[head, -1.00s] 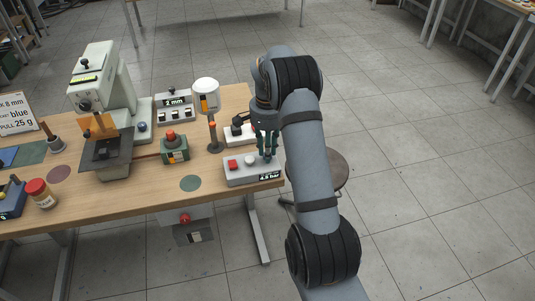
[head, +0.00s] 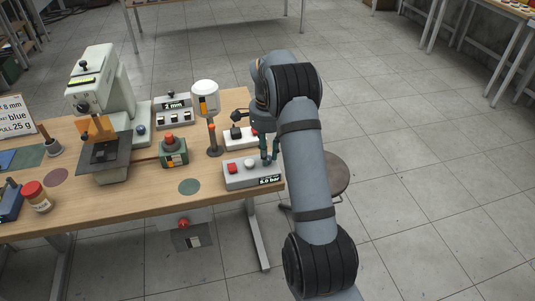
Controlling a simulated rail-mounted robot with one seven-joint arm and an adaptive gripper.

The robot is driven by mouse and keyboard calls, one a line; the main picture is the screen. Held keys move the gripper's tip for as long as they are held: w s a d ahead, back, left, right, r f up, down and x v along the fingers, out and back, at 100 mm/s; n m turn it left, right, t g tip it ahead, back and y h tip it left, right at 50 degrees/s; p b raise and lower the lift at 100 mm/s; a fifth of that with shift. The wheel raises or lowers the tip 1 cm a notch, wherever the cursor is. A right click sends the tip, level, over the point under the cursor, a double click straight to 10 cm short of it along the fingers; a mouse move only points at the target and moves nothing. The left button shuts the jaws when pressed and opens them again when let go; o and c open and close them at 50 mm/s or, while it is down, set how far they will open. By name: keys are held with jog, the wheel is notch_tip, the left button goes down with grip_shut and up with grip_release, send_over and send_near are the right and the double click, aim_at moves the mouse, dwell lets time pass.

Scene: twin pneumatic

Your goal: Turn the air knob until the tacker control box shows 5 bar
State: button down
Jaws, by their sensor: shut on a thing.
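The tacker control box (head: 240,181) is a light grey box at the right front of the wooden table. It has a red button (head: 232,168), a pale round button (head: 249,164) and a small black display (head: 270,181) on its front right. The display's small digits appear to read 5.0 bar. My gripper (head: 269,160) points down at the right end of the box top and is shut on the air knob. The fingers and arm hide most of the knob.
Behind the box is a white unit with a black lever (head: 237,132). A post with an orange tip (head: 213,138) and a green box with a red button (head: 173,151) stand to the left. A round stool (head: 330,174) is beside the table.

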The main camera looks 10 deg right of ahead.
jog(key=shift+a, duration=0.1)
jog(key=c, duration=1.5)
grip_release()
notch_tip(320, 180, up, 12)
jog(key=shift+r, duration=0.1)
notch_tip(320, 180, down, 12)
